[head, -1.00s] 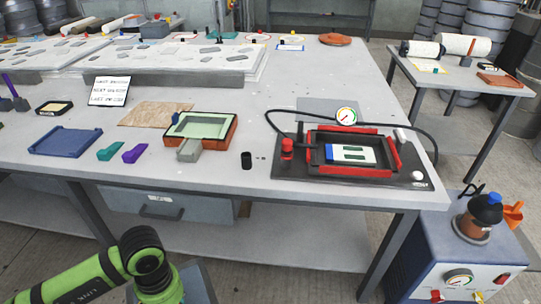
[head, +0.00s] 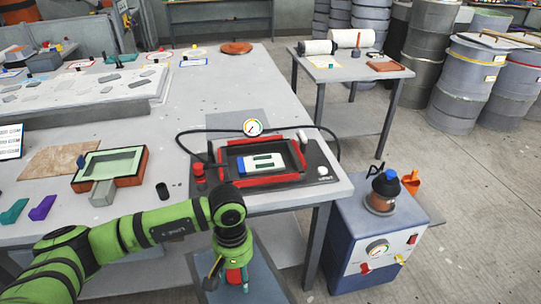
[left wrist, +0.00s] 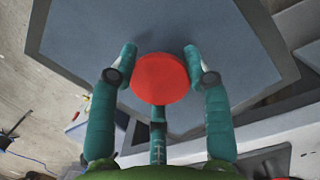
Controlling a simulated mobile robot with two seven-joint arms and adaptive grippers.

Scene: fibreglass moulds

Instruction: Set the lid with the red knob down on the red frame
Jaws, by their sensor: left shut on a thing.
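The lid (head: 280,272) is a flat blue-grey plate, seen partly behind my left gripper in the head view; it fills much of the left wrist view (left wrist: 95,30). Its round red knob (left wrist: 160,82) sits between the teal fingers of my left gripper (left wrist: 160,68), which is shut on it. In the head view my left gripper (head: 236,278) points down, in front of the table's front edge and below the bench top. The red frame (head: 262,181) lies on a dark base on the table, beyond the gripper. My right gripper is not in view.
Inside the frame lies a white piece with green bars and a blue end (head: 262,162). A pressure gauge (head: 252,127) and black hose stand behind it, a red fitting (head: 198,173) at its left. A blue machine (head: 370,235) stands right of the table.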

